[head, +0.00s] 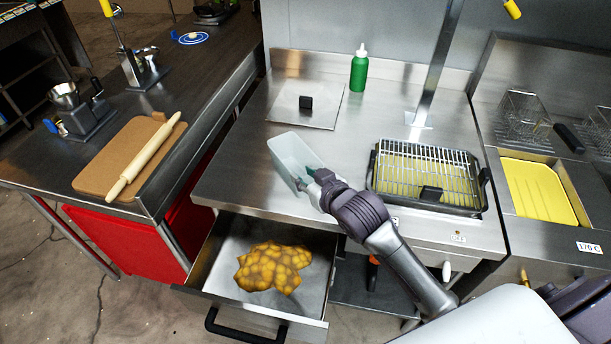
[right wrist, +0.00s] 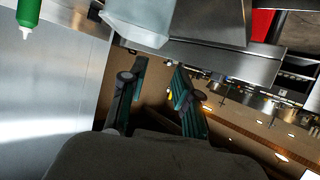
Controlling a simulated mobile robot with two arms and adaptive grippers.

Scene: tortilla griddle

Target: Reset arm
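My right gripper (head: 308,178) is at the right side of a pale, translucent rectangular container (head: 283,150) on the steel counter. In the right wrist view, its two fingers (right wrist: 159,68) stand apart with nothing between them, so it is open and empty. The container (right wrist: 140,18) shows at the top of that view, beyond the fingertips. I cannot tell whether the gripper touches it. My right arm reaches in from the lower right of the head view. My left gripper is not in view.
Below the counter, an open drawer (head: 215,262) holds yellow-brown tortillas (head: 274,267). A grill rack (head: 425,170) is right of my gripper, a green bottle (head: 359,72) behind. A rolling pin (head: 145,158) lies on a board (head: 98,171) at left. The counter's middle has some bare room.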

